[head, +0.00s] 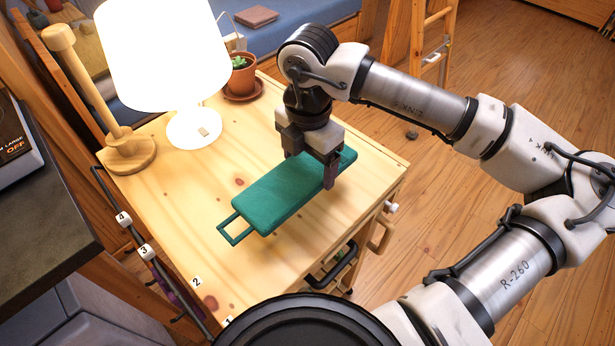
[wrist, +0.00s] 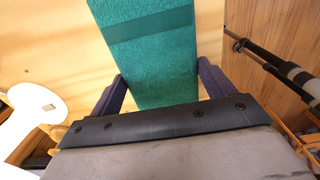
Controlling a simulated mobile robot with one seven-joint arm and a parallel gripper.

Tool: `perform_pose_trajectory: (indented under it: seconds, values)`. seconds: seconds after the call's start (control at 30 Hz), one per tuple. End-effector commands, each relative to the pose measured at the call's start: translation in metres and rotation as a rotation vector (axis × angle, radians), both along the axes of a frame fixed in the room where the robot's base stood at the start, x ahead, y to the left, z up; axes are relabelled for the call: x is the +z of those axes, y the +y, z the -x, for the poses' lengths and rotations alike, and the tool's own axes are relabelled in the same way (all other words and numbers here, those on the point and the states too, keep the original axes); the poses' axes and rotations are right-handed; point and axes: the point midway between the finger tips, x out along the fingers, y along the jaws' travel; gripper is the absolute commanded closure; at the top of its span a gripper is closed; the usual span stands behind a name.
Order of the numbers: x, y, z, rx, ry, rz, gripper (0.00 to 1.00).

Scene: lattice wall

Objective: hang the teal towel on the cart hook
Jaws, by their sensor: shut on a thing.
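The teal towel (head: 272,198) is a flat folded strip over the wooden cart top (head: 190,235), with a teal loop (head: 235,230) at its near left end. I cannot tell if it rests on the top or is just above it. My gripper (head: 309,168) is shut on the towel near its far right end, one finger on each long side. In the wrist view the towel (wrist: 150,60) runs between the two fingers. A dark rail (head: 160,268) with small hooks and number tags runs along the cart's left side; the hooks are hard to make out.
A white lamp (head: 165,60), a wooden stand (head: 90,90) and a potted plant (head: 241,78) stand at the back of the cart. A dark counter (head: 40,210) is close on the left. Handles (head: 380,233) stick out at the right side. The cart top's near part is clear.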

Motion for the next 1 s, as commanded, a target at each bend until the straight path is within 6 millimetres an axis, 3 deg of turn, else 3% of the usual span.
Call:
perform_pose_trajectory:
  seconds: [0.27, 0.47, 0.97, 1.0]
  values:
    - [-0.027, 0.0, 0.001, 0.0, 0.002, -0.001, 0.46]
    - [-0.058, 0.0, 0.0, 0.0, 0.001, 0.0, 0.46]
    - [-0.066, 0.0, 0.0, 0.0, -0.001, 0.001, 0.46]
    - [-0.065, 0.0, 0.0, 0.0, -0.001, 0.001, 0.18]
